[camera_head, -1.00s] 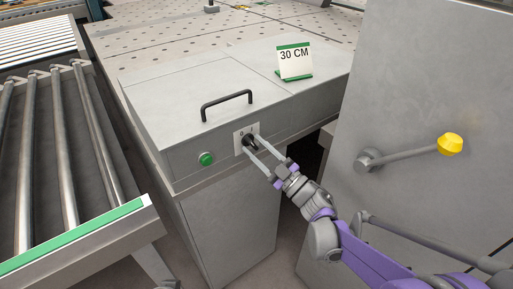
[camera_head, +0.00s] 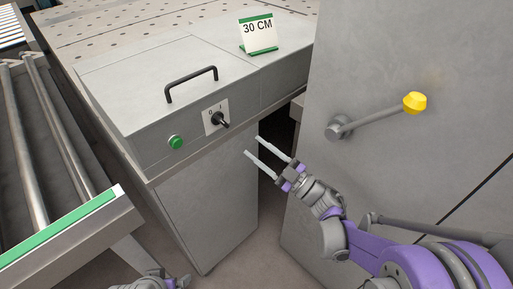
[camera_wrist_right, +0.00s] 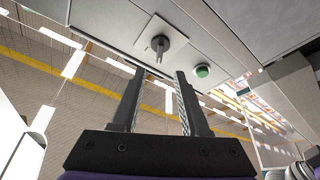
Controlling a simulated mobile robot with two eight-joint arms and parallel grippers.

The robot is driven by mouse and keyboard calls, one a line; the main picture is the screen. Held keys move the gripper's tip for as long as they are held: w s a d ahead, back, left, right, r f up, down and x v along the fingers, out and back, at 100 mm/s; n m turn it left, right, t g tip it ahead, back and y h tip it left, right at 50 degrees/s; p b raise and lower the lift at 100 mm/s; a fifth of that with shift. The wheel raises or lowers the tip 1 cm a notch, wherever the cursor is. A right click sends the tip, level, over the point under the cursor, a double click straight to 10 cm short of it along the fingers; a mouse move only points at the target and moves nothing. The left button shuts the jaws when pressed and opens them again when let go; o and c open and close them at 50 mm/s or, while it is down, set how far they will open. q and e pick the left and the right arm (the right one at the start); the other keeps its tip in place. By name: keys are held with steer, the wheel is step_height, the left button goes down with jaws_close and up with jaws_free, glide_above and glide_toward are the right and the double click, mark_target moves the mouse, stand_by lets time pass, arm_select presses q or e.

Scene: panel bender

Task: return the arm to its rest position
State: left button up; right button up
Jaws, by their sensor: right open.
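My right gripper (camera_head: 253,146) is open and empty, its two fingers apart in free air in front of the grey cabinet, to the lower right of the rotary switch. The black rotary switch (camera_head: 219,121) sits on a white plate marked 0 and I. In the right wrist view the open fingers (camera_wrist_right: 159,72) point up toward the switch (camera_wrist_right: 160,45) and do not touch it. A grey and purple part of my own body shows at the bottom left of the head view; no left fingers are visible.
A green button (camera_head: 175,142) is left of the switch, with a black handle (camera_head: 191,83) above. A lever with a yellow knob (camera_head: 414,103) projects from the grey panel (camera_head: 400,50) on the right. A roller conveyor (camera_head: 32,150) stands left. A 30 CM sign (camera_head: 258,35) stands on top.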

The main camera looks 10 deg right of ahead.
steer(key=w+d+r+m+t+h, duration=0.25)
steer(key=d+m+t+h, duration=0.3)
steer(key=m+h, duration=0.3)
steer(key=s+d+f+m+g+h, duration=0.5)
steer(key=d+f+m+h, duration=0.1)
steer(key=d+h, duration=0.25)
steer(key=s+a+f+m+g, duration=0.1)
steer(key=s+f+g, duration=0.25)
steer(key=s, duration=0.35)
steer(key=s+a+f+g, duration=0.25)
steer(key=s+f, duration=0.25)
steer(key=s, duration=0.3)
steer(key=s+a+f+m+g, duration=0.1)
steer(key=s+f+g, duration=0.35)
steer(key=s, duration=0.25)
step_height(320, 180, up, 10)
steer(key=w+p, duration=0.2)
steer(key=p, duration=0.7)
steer(key=shift+w+d+r+t+y+p, duration=0.2)
steer(key=shift+t+y+p, duration=0.15)
steer(key=shift+t+y, duration=0.05)
